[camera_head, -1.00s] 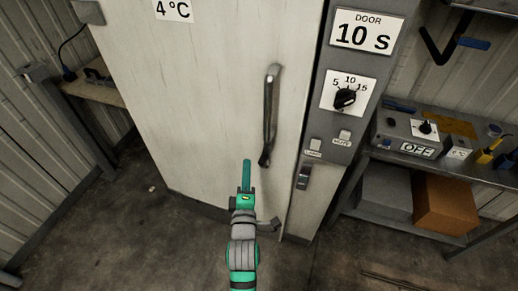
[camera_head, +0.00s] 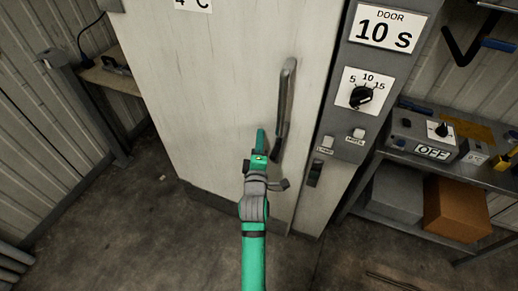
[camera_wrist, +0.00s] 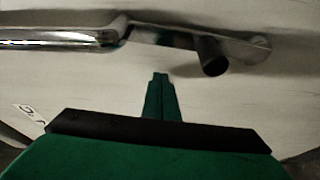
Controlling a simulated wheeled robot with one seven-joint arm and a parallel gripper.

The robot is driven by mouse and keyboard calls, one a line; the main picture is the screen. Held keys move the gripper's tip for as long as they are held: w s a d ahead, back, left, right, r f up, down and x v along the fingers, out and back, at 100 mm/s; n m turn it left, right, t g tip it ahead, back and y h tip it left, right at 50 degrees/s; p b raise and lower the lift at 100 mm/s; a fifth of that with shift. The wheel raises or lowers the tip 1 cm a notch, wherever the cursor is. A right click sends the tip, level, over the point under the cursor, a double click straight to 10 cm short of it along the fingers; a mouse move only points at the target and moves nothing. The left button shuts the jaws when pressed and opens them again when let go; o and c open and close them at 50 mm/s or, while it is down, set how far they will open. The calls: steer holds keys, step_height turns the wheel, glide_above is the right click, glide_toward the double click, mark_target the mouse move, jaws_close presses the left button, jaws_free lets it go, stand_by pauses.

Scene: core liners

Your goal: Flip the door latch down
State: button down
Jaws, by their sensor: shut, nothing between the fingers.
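The pale door (camera_head: 215,100) fills the middle of the head view and looks shut. Its long metal handle (camera_head: 287,95) runs nearly upright near the right edge. A small dark latch-like piece (camera_head: 315,174) sits on the grey frame right of the door, below two small switches; I cannot tell surely that it is the latch. My gripper (camera_head: 261,132) is shut and empty, just left of the handle's lower part. In the wrist view the shut fingers (camera_wrist: 160,80) point at the handle's end bracket (camera_wrist: 190,42), with no clear contact. The dark piece is not recognisable there.
The grey frame carries a dial (camera_head: 360,96) under a "DOOR 10 s" sign (camera_head: 388,27). A metal shelf (camera_head: 400,160) with a control box and cartons stands at the right. A small bench (camera_head: 112,75) is at the left. The floor before the door is clear.

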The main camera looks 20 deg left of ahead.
mark_target(276, 151)
steer(key=shift+s+d+f, duration=0.1)
steer(key=shift+d, duration=0.9)
steer(key=shift+s+d+f, duration=0.1)
steer(key=shift+d, duration=0.9)
